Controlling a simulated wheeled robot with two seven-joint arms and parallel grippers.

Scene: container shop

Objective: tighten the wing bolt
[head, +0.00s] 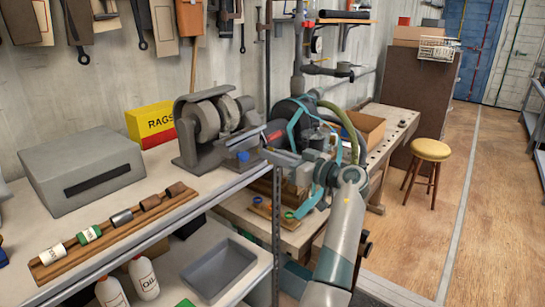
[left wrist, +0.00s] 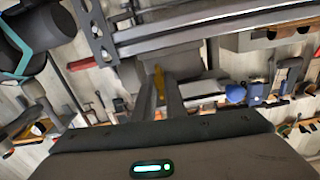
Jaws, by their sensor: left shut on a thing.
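My left gripper (head: 284,158) reaches in beside the end of the grey shelf unit, near its slotted corner post. In the left wrist view its two fingers (left wrist: 158,98) are shut on a small yellow piece, which looks like the wing bolt (left wrist: 159,80). A dark grey block and long metal rails lie just beyond the fingertips. In the head view the wing bolt is too small or hidden to make out. How far it is turned does not show. My right gripper is in neither view.
The shelf unit (head: 215,199) carries a bench grinder (head: 209,122), a grey box (head: 80,165) and a rack of small cans. A teal frame (head: 297,122) stands close behind my left arm. A yellow-topped stool (head: 430,150) stands at the right, with open floor (head: 425,230) around it.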

